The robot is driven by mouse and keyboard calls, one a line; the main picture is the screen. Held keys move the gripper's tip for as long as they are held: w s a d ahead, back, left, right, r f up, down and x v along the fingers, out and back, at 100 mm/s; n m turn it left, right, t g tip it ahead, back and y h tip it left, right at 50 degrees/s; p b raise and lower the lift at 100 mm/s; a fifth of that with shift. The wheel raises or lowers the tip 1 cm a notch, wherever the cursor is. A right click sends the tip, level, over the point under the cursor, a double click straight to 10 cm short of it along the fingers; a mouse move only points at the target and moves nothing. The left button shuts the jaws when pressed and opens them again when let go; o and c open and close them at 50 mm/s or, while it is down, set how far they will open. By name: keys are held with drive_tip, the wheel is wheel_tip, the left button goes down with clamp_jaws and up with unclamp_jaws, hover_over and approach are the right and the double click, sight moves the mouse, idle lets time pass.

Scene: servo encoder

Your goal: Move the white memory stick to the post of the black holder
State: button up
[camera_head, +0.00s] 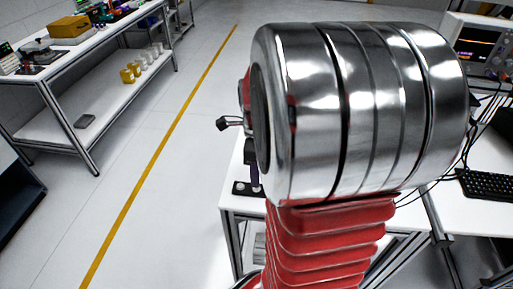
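The black holder (243,188) stands near the left edge of the white table at the centre. Its flat base shows two pale round spots, and a dark upright part with a purple tint (254,177) rises beside my arm. My arm covers the rest of it. I cannot make out the white memory stick anywhere. A big shiny metal cylinder and red ribbed section of my own arm fill the centre and right. My gripper's fingers do not show. A small dark knobbed part (228,123) sticks out left of the cylinder; I cannot tell what it belongs to.
The white table (237,206) continues right behind my arm, with a black keyboard (488,185), cables and an instrument (482,45). A shelved bench (70,52) with boxes stands at upper left. Open floor with a yellow line (165,140) lies between.

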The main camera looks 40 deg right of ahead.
wheel_tip(320, 180, up, 11)
idle(0.4)
idle(0.5)
drive_tip(key=s+a+n+t, duration=0.2)
drive_tip(key=a+n, duration=0.9)
drive_tip(key=n, duration=0.3)
drive_tip(key=s+a+r+n+t, duration=0.1)
drive_tip(key=s+a+n+t, duration=0.1)
drive_tip(key=a+n, duration=1)
drive_tip(key=shift+r+n+t, duration=0.2)
drive_tip(key=shift+n+t, duration=0.6)
drive_tip(key=shift+n, duration=0.4)
